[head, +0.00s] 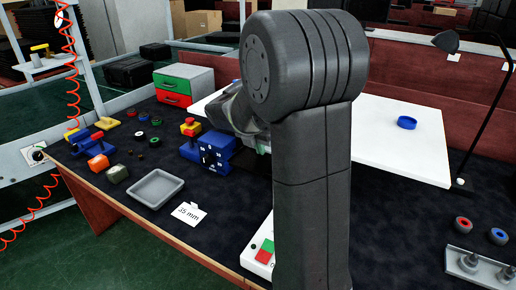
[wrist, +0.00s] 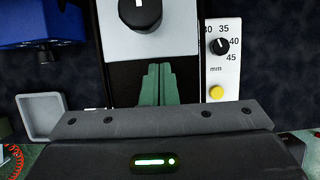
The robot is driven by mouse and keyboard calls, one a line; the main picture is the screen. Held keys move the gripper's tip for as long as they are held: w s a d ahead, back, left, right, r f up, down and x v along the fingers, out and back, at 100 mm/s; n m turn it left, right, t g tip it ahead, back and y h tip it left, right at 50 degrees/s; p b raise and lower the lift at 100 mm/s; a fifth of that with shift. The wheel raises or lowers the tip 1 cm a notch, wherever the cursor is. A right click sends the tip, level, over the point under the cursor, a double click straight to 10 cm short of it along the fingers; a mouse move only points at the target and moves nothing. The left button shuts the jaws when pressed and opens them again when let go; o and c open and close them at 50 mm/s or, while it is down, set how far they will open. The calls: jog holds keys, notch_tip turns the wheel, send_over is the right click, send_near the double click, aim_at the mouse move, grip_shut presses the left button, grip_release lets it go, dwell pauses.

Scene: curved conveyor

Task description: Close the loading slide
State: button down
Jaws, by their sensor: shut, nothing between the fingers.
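In the wrist view a light grey plate (wrist: 165,42) with a round black knob (wrist: 140,12) lies at the top centre, over a black track (wrist: 121,88). I take this plate to be the loading slide, but its far end is cut off and I cannot tell how far open it is. My gripper (wrist: 158,66) is shut and empty, its two green fingers side by side. The fingertips show just below the plate's near edge; I cannot tell whether they touch it. In the head view my arm hides the slide and most of my gripper.
A white panel (wrist: 220,70) with a mm dial and yellow button stands right of the track. A blue device (head: 192,151), grey tray (head: 156,188) and "35 mm" card (head: 188,213) sit left of my arm. A white board (head: 395,148) lies behind. A red-green button panel (head: 259,256) is in front.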

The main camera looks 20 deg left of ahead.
jog(key=shift+w+r+p, duration=0.15)
jog(key=shift+w+p, duration=0.2)
jog(key=shift+p, duration=0.15)
jog(key=w+p, duration=0.1)
jog(key=w, duration=0.1)
jog(key=w+p, duration=0.2)
jog(key=w, duration=0.1)
jog(key=shift+w+d+p, duration=0.2)
jog(key=shift+w+p, duration=0.1)
jog(key=shift+w, duration=0.05)
